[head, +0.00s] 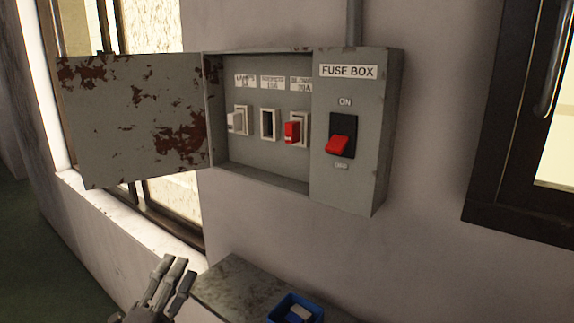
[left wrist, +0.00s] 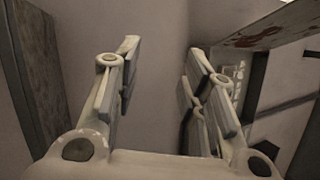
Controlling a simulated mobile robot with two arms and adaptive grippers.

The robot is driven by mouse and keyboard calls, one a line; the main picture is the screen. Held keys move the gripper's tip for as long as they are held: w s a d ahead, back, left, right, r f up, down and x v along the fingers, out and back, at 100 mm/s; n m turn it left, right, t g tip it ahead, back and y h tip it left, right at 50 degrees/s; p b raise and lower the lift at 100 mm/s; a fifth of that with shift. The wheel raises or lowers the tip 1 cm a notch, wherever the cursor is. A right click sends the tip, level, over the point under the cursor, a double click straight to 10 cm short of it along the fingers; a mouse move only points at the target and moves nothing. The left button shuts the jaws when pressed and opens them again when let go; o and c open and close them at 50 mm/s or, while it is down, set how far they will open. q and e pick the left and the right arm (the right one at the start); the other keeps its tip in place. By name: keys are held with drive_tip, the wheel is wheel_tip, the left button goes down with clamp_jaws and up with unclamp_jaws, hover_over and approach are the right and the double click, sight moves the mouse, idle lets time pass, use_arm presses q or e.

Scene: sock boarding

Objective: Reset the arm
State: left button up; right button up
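My left gripper (head: 174,270) is at the bottom of the head view, below the fuse box and left of a grey ledge. In the left wrist view its fingers (left wrist: 158,75) stand apart, with only bare wall showing between them. It is open and holds nothing. My right gripper is in neither view. The grey fuse box (head: 384,130) hangs on the wall. Its rusty door (head: 110,115) is swung open to the left.
The box holds a pale fuse (head: 236,122), an empty middle slot (head: 268,124) and a red fuse (head: 292,132). The red switch (head: 338,146) points down towards OFF. A blue bin (head: 284,308) with a pale item stands on the ledge (head: 232,284). A window (head: 170,205) lies left.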

use_arm(q)
drive_tip(key=s+a+f+n+g+y, duration=0.2)
drive_tip(key=s+f+n+g+y, duration=0.2)
drive_tip(key=f+n, duration=0.4)
drive_tip(key=s+a+f+n+g+y, duration=0.2)
drive_tip(key=s+f+n+g+y, duration=0.3)
drive_tip(key=f, duration=0.4)
drive_tip(key=s+d+f+n+g+h, duration=0.25)
drive_tip(key=s+f+g, duration=0.3)
drive_tip(key=s, duration=0.45)
drive_tip(key=s+d+f+n+g+h, duration=0.1)
drive_tip(key=s+d+f+n+g, duration=0.4)
drive_tip(key=s, duration=0.6)
wheel_tip(320, 180, down, 30)
drive_tip(key=s+a+m+b, duration=0.1)
drive_tip(key=a+b, duration=0.1)
drive_tip(key=b, duration=0.1)
drive_tip(key=s+a+f+g+b, duration=0.1)
drive_tip(key=s+a+f, duration=0.2)
drive_tip(key=s+f, duration=1.3)
drive_tip(key=shift+s+a+f+y+b, duration=0.2)
drive_tip(key=shift+s+f+y+b, duration=0.15)
drive_tip(key=shift+f, duration=0.55)
